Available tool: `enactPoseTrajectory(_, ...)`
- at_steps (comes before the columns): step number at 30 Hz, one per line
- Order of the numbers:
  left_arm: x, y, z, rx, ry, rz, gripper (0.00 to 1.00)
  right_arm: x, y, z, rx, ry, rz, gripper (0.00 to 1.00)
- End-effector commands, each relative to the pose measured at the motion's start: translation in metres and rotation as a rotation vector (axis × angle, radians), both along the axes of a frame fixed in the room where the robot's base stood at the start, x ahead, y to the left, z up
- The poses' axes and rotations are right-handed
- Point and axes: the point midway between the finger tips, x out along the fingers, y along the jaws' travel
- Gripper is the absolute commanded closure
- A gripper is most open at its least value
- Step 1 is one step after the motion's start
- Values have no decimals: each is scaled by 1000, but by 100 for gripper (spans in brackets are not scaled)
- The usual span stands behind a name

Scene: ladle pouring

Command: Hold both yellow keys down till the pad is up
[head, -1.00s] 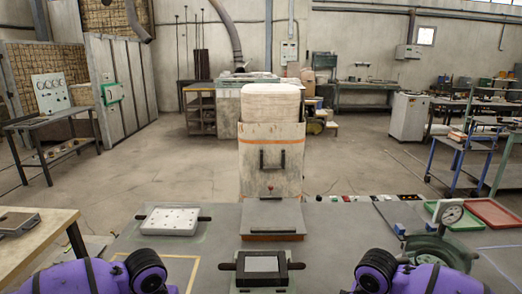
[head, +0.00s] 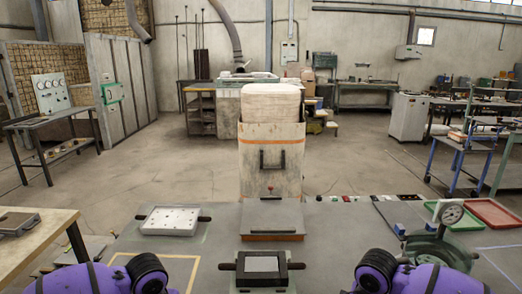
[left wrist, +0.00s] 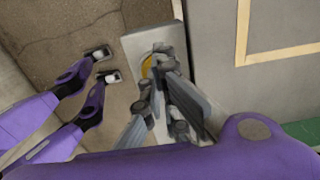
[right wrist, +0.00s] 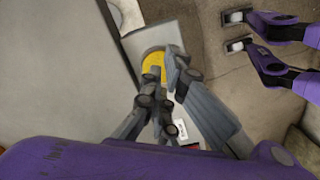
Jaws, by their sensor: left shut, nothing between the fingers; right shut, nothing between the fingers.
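One yellow key (left wrist: 147,68) shows in the left wrist view on a pale grey box, partly covered by my left gripper (left wrist: 163,52). That gripper is shut and empty, its tips over the key. The other yellow key (right wrist: 152,64) shows in the right wrist view on a similar grey box. My right gripper (right wrist: 176,62) is shut and empty, its tips at the key's right edge. I cannot tell whether either key is touched or pressed down. The head view shows neither gripper nor key, and I cannot tell which thing there is the pad.
A green device with a dial (head: 440,245) and a red tray (head: 494,213) are at right.

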Motion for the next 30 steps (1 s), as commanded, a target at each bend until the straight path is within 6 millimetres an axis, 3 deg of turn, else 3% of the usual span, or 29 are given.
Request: enactPoseTrajectory(30,-1,0,-8,0,1,-1,100,0,0,-11,1,1,0,100)
